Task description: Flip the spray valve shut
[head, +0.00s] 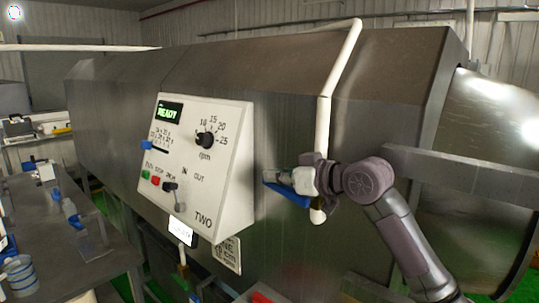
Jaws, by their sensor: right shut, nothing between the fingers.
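The spray valve's blue lever (293,195) shows beside the lower part of the white pipe (325,105) that runs down the front of the big metal drum. The lever sticks out to the left of the pipe, roughly crosswise to it and sloping slightly. My right gripper (276,176) is shut with nothing in it. It lies at the lever, just above and in front of it, and seems close to touching; contact cannot be told. My wrist and gripper hide the valve body and part of the pipe. My left gripper is not in view.
A white control box (228,135) marked TWO, with a READY display, dial and buttons, juts out left of my right gripper. The metal drum housing (280,75) stands close behind. A grey bar (460,170) runs at the right. A cluttered table (60,245) stands at the left.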

